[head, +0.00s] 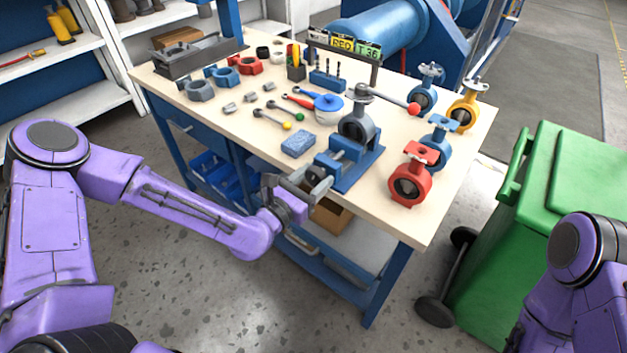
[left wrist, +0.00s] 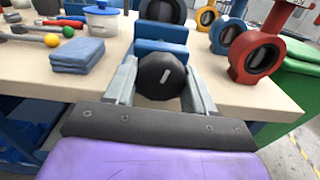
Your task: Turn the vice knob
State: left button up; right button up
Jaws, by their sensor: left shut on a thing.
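The blue vice (head: 350,165) is mounted at the front edge of the workbench, with a dark grey butterfly valve (head: 357,128) held upright in it. The vice knob, a round black disc with a pale mark, faces me in the left wrist view (left wrist: 162,76). My left gripper (head: 318,188) is at the front of the vice. In the left wrist view its two grey fingers (left wrist: 160,88) stand on either side of the knob, shut on it. In the head view the knob is largely hidden by the gripper. My right gripper is not in view; only part of my right arm shows.
Red (head: 411,176), blue and yellow valves stand on the bench right of the vice. A folded blue cloth (head: 298,144), a white pot (head: 328,112) and several tools lie to its left. A green bin (head: 540,190) stands right of the bench. The floor in front is clear.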

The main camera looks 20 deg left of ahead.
pick_arm(q)
jog(key=shift+s+f, duration=0.1)
jog(key=shift+f, duration=0.05)
dwell(0.3)
jog(key=o, duration=1)
jog(key=shift+o, duration=0.2)
jog(key=p+v, duration=0.2)
jog(key=v, duration=0.8)
jog(key=shift+s, duration=0.25)
jog(key=shift+a, duration=0.15)
